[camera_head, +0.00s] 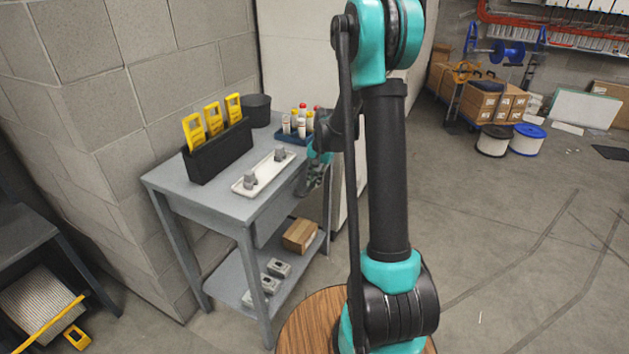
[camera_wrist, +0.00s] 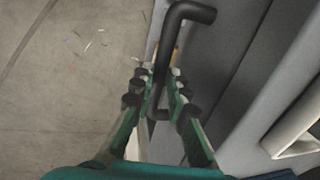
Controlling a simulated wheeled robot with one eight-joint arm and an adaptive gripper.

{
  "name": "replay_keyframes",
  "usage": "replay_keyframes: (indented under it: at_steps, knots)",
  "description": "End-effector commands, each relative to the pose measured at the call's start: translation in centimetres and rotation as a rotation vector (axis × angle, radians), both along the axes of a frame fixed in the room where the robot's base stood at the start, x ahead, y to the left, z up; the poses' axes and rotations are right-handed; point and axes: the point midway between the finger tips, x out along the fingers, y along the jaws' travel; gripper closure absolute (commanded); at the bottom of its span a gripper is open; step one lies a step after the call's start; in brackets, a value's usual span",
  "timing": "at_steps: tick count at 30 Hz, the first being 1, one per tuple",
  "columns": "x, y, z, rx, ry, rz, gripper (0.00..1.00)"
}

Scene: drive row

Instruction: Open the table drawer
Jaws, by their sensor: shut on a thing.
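The grey table (camera_head: 190,190) stands against the block wall, left of my arm in the head view. Its drawer (camera_head: 283,208) is under the tabletop on the side facing my arm. In the wrist view the drawer front (camera_wrist: 222,50) is a grey panel with a black bar handle (camera_wrist: 187,13) bent at its ends. My gripper (camera_wrist: 162,76) is shut on the handle, one finger on each side of the bar. In the head view my gripper (camera_head: 314,178) is at the table's right side, and the handle is hidden there. I cannot tell how far the drawer is out.
On the tabletop are a black holder (camera_head: 218,150) with yellow items, a white tray (camera_head: 264,170) with grey parts, a blue rack (camera_head: 295,134) of tubes and a dark pot (camera_head: 257,110). A cardboard box (camera_head: 299,235) lies on the lower shelf.

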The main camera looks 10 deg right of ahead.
Motion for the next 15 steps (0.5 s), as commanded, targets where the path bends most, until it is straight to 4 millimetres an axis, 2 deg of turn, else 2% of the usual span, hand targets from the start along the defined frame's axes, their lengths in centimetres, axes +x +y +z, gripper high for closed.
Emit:
replay_keyframes:
  at_steps: [8,15]
  knots:
    - [-0.5,-0.8,0.0,0.0,0.0,-0.002,1.0]
    - [-3.0,-4.2,0.0,0.0,0.0,-0.005,1.0]
